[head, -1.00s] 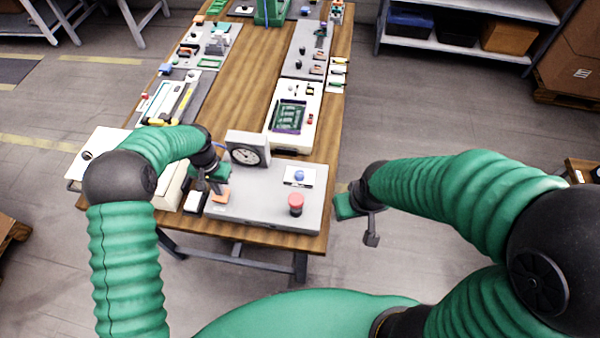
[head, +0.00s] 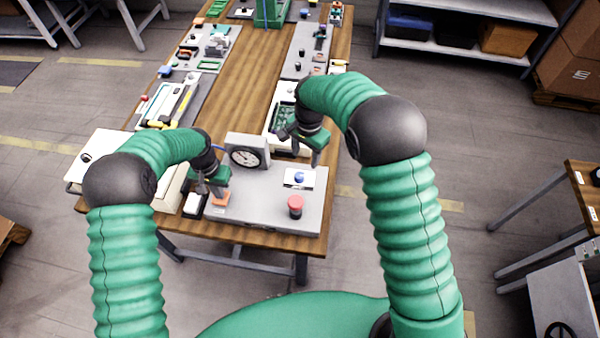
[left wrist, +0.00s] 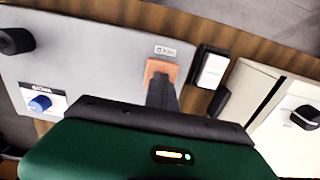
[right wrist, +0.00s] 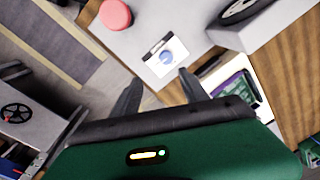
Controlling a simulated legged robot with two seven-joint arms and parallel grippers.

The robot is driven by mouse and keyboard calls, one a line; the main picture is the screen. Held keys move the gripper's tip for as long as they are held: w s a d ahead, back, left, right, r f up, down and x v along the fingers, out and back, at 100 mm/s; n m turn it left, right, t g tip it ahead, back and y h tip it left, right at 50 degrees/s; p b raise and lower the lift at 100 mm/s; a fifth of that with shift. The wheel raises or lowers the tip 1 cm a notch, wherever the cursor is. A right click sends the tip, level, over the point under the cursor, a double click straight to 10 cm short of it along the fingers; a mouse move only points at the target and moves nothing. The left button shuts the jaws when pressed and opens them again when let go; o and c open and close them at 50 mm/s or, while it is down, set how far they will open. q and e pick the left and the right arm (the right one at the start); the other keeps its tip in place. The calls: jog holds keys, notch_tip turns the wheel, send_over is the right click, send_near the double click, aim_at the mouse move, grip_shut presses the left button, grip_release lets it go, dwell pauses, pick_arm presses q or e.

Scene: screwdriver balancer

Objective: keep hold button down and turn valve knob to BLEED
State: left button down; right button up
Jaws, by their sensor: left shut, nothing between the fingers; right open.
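The orange hold button (head: 220,197) sits at the left end of the grey panel (head: 262,205). My left gripper (head: 213,188) is shut, its fingertips over the button. In the left wrist view the fingers (left wrist: 161,92) overlap the lower part of the orange button (left wrist: 160,70); how far it is pressed cannot be told. The blue valve knob (head: 299,177) is on a white label plate on the panel. My right gripper (head: 301,148) is open and empty, above and behind the knob. In the right wrist view the blue knob (right wrist: 167,57) lies just beyond the open fingertips (right wrist: 160,78); the label is unreadable.
A red mushroom button (head: 295,203) stands at the panel's front right. A round gauge (head: 246,157) stands at the panel's back edge, left of my right gripper. A box with a green circuit board (head: 285,112) lies behind. Several other items line the wooden table (head: 238,85).

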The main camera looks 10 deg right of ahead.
aim_at(300, 175)
jog(key=shift+m, duration=0.5)
jog(key=f, duration=0.4)
jog(key=w+f, duration=0.1)
jog(key=f, duration=0.3)
jog(key=w+a+f, duration=0.1)
jog(key=f, duration=0.4)
jog(key=shift+r, duration=0.1)
grip_shut()
